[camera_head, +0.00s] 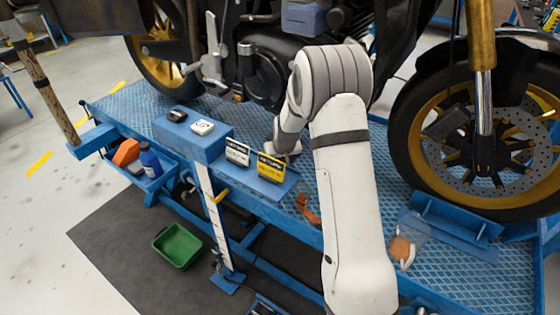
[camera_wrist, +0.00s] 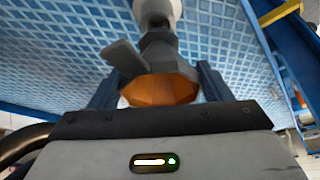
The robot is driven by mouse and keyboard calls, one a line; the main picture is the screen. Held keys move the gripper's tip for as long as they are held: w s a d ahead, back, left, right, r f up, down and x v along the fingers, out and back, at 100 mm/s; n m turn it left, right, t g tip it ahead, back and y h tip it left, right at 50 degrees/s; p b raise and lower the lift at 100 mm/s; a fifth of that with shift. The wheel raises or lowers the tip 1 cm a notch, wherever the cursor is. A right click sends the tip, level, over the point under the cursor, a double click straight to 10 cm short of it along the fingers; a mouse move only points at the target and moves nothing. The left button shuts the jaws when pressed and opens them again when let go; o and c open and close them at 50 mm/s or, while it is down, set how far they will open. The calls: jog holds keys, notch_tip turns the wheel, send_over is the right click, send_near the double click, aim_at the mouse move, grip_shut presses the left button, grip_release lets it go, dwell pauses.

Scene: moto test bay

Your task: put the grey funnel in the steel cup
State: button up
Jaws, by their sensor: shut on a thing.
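In the wrist view, the grey funnel (camera_wrist: 160,46) is between the two blue fingers of my gripper (camera_wrist: 158,82). The gripper is shut on it. Its wide many-sided mouth, orange inside, faces the camera, and a flat grey tab sticks out to the left. A pale, rounded thing (camera_wrist: 157,8) shows beyond the funnel's narrow end at the top edge. It may be the steel cup, but it is cut off, and I cannot tell whether the funnel touches it. In the head view, my arm hides the gripper and funnel, and I cannot make out the cup.
The blue lift platform (camera_head: 350,190) carries a motorcycle with a large front wheel (camera_head: 480,130). A white sign (camera_head: 237,152) and a yellow sign (camera_head: 270,167) stand near its front edge. An orange strap-like thing (camera_head: 307,207) lies by my arm. A green bin (camera_head: 178,246) sits on the floor.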

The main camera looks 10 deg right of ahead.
jog(key=shift+f, duration=0.15)
jog(key=shift+f+b, duration=0.85)
jog(key=shift+f, duration=0.15)
jog(key=shift+f+b, duration=0.5)
jog(key=shift+b, duration=0.2)
jog(key=shift+f+b, duration=0.25)
jog(key=shift+b, duration=0.2)
dwell(0.5)
jog(key=o, duration=1)
jog(key=shift+o, duration=0.2)
